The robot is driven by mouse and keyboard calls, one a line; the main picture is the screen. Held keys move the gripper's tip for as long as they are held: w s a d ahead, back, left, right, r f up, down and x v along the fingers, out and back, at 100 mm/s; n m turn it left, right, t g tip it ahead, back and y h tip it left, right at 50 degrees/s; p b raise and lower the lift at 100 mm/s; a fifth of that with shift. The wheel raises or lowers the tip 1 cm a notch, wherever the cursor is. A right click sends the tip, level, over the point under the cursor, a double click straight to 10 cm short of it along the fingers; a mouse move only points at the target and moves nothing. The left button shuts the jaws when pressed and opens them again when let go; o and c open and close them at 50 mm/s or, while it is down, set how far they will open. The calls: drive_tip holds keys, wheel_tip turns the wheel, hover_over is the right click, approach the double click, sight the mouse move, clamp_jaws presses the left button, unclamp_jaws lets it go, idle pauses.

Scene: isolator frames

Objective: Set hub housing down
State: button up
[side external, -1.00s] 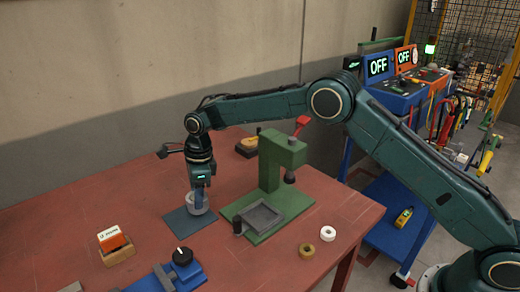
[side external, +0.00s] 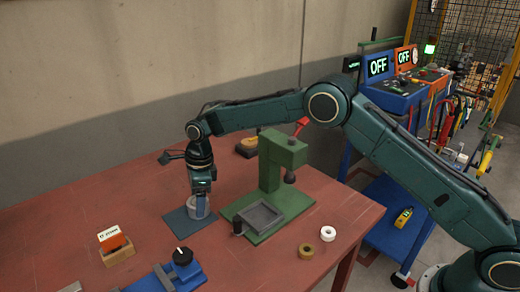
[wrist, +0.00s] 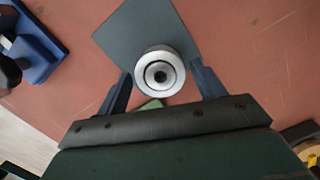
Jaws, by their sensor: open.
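The hub housing (wrist: 159,73), a round light-grey part with a dark centre hole, stands on the dark grey-blue mat (wrist: 128,30). In the side external view the housing (side external: 198,208) is partly covered by my gripper, and the mat (side external: 178,229) lies flat on the table. My gripper (wrist: 164,85) is open, with one finger on each side of the housing. In the wrist view a gap shows beside the fingers; contact is hard to judge. It points down over the mat in the side external view (side external: 199,200).
A green press (side external: 283,165) with a grey tray (side external: 258,217) stands just right of the mat. A blue fixture with a black knob (side external: 182,256) is in front. An orange-topped block (side external: 112,243) sits left. White (side external: 327,233) and brass (side external: 306,250) rings lie at right.

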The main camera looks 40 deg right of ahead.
drive_tip(key=shift+r, duration=0.15)
wheel_tip(320, 180, up, 12)
drive_tip(key=d, duration=0.1)
drive_tip(key=shift+s+d, duration=0.35)
idle(0.7)
drive_tip(key=s+d+r+n+t, duration=0.1)
drive_tip(key=s+d+r+n, duration=0.5)
drive_tip(key=s+r, duration=0.25)
drive_tip(key=s+d+r+n+t, duration=0.2)
drive_tip(key=s+d+r+n, duration=0.3)
drive_tip(key=s+r, duration=0.3)
drive_tip(key=s+d+f+n, duration=0.2)
drive_tip(key=s+n, duration=0.2)
drive_tip(key=s, duration=0.4)
drive_tip(key=s+d+f+n+t+h, duration=0.1)
drive_tip(key=s+d+f+n, duration=0.1)
drive_tip(key=s, duration=0.6)
drive_tip(key=s+d+f+n+t, duration=0.1)
drive_tip(key=s+d+n, duration=0.3)
drive_tip(key=s, duration=0.4)
drive_tip(key=shift+s+f+n+h, duration=0.2)
drive_tip(key=shift+f+n+h, duration=0.1)
drive_tip(key=shift+f+n, duration=0.4)
